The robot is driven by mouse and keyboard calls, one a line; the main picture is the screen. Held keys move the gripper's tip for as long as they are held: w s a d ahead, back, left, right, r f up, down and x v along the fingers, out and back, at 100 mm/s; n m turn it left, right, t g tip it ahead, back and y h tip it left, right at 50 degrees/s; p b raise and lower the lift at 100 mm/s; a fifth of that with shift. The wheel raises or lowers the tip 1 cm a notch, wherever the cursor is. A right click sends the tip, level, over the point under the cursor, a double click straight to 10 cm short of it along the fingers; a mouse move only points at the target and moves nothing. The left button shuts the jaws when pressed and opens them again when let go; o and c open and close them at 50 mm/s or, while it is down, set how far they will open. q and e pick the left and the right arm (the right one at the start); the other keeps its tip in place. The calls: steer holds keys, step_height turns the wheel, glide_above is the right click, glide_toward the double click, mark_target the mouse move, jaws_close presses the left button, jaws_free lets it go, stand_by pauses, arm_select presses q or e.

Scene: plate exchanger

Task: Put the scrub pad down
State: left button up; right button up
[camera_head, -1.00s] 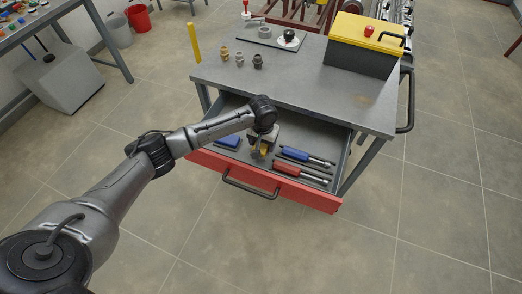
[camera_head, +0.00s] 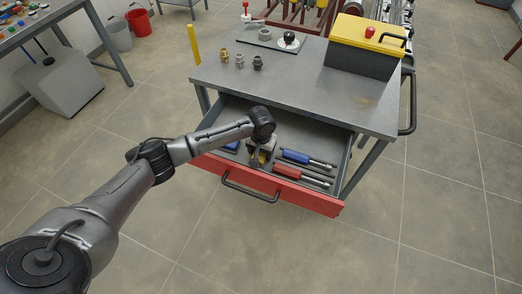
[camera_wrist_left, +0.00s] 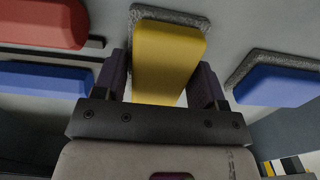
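The scrub pad is a yellow block with a rough grey layer. It shows in the left wrist view (camera_wrist_left: 168,58) between the two dark fingers, and as a small yellow patch in the head view (camera_head: 262,159). My left gripper (camera_head: 257,161) points down into the open drawer (camera_head: 265,188) and appears shut on the pad, one finger along each side. The pad is low over the drawer's floor; whether it touches the floor I cannot tell. My left wrist hides part of it in the head view. My right gripper is not in view.
A blue pad with a grey layer (camera_wrist_left: 280,84) lies beside the gripper. Blue-handled (camera_head: 296,156) and red-handled (camera_head: 287,172) tools lie in the drawer's right part. The worktop (camera_head: 300,88) overhangs the drawer's back; fittings (camera_head: 240,61) and a yellow-lidded toolbox (camera_head: 365,45) stand on it.

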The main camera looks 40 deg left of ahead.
arm_select(q)
steer(key=o, duration=0.5)
steer(key=shift+c, duration=0.2)
steer(key=shift+r, duration=0.1)
step_height(320, 180, up, 12)
steer(key=p, duration=0.3)
steer(key=shift+r+p, duration=0.1)
steer(key=shift+p, duration=0.25)
